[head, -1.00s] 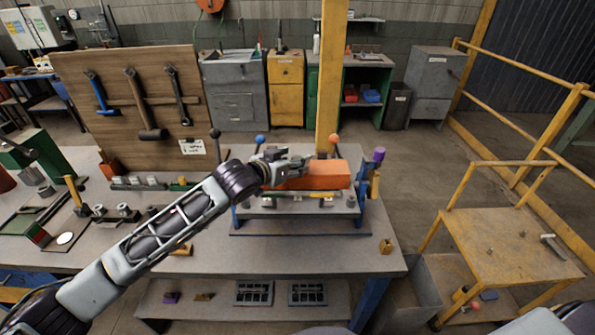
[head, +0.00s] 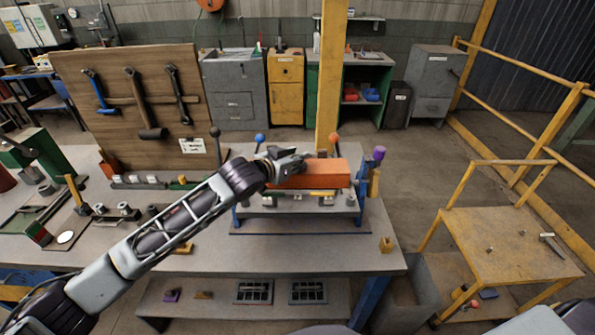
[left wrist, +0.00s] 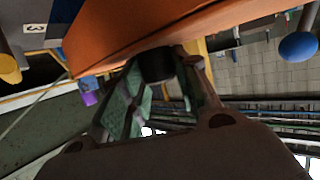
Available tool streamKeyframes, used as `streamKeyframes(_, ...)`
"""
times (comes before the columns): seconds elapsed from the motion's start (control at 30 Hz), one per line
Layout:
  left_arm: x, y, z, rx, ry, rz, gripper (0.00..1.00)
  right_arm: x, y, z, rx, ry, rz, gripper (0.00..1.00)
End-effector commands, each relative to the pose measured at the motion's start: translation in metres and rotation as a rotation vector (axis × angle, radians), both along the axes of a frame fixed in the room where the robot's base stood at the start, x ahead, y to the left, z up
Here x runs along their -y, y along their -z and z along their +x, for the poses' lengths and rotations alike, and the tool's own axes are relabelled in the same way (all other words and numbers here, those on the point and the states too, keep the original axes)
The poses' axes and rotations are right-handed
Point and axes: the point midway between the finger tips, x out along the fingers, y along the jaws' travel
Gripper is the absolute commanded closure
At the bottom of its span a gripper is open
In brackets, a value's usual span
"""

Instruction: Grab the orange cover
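The orange cover (head: 325,175) is a long block-like piece lying on the grey and blue fixture on the workbench. Its left end is partly hidden by my left gripper (head: 296,163). In the left wrist view the cover (left wrist: 130,38) fills the upper part of the picture as a broad orange surface. There my left gripper (left wrist: 165,85) shows a gap between its fingers, with green pads on the left one. The fingertips are close to the cover's edge, and I cannot tell if they touch it. My right gripper is out of view.
A blue-knobbed lever (head: 260,139) and an orange-knobbed lever (head: 334,139) stand behind the fixture. A purple-topped post (head: 378,155) stands at its right. A yellow pillar (head: 331,70) rises behind. The pegboard (head: 110,110) with hanging tools is left. The bench front is mostly clear.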

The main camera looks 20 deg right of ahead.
Motion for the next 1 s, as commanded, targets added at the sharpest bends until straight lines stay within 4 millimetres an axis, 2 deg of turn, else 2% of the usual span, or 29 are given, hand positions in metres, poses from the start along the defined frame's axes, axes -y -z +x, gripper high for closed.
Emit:
streamKeyframes(0.03, 0.0, 0.0, 0.0, 0.0, 0.0, 0.0, 0.81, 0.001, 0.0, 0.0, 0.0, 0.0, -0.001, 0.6)
streamKeyframes(0.2, 0.0, 0.0, 0.0, 0.0, 0.0, 0.0, 1.0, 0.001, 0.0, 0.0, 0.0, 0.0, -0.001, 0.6)
streamKeyframes(0.67, 0.0, -0.005, 0.0, 0.001, 0.0, -0.002, 1.0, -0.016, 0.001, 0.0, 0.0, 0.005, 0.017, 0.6)
streamKeyframes(1.0, 0.0, -0.043, 0.0, 0.003, 0.0, -0.002, 1.0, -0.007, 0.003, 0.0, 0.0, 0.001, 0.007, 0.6)
